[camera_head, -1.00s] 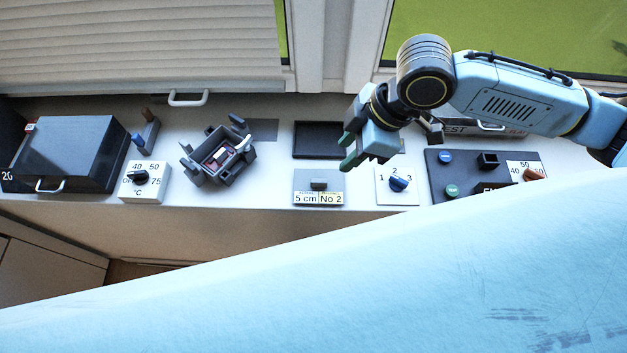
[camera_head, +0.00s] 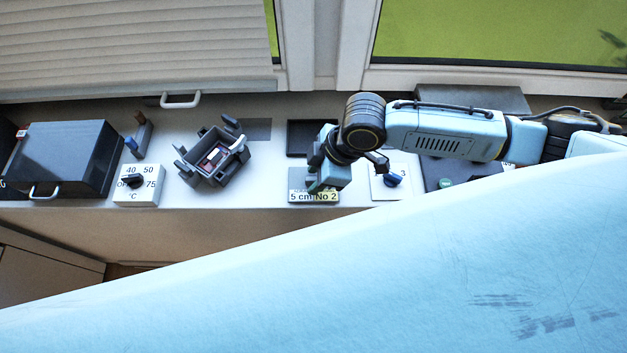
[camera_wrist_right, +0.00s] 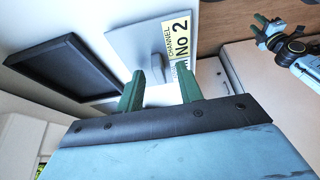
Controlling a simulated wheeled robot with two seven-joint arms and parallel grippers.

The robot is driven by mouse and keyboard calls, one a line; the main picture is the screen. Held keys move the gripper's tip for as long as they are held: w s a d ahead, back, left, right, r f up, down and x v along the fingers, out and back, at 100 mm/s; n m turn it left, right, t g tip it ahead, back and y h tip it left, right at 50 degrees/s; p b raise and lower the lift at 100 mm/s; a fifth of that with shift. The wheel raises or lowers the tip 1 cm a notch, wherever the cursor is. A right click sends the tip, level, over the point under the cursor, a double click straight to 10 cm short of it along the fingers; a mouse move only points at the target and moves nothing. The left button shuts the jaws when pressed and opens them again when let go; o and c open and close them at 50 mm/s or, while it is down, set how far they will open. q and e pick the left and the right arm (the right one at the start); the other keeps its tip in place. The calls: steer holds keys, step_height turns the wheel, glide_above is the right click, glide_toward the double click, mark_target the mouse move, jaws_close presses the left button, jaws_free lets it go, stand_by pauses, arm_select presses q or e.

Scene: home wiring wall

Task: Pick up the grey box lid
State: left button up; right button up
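The grey box lid (camera_head: 297,183) lies flat on the white counter, with a yellow and white "No 2" label at its front edge. In the head view my right gripper (camera_head: 327,180) is over it and hides its knob and right part. In the right wrist view the lid (camera_wrist_right: 135,42) and its raised grey knob lie beyond my green fingertips (camera_wrist_right: 161,80). The right fingers are apart with nothing held. My left gripper (camera_wrist_right: 266,29) shows small at the top right of that view, its fingertips seemingly apart; it is outside the head view.
A shallow black tray (camera_head: 298,138) lies just behind the lid. To the left are an open grey box (camera_head: 207,170) with parts inside, a white dial block (camera_head: 153,190) and a dark case (camera_head: 66,155). A blue knob plate (camera_head: 381,190) lies close right.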

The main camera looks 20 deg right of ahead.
jaws_close()
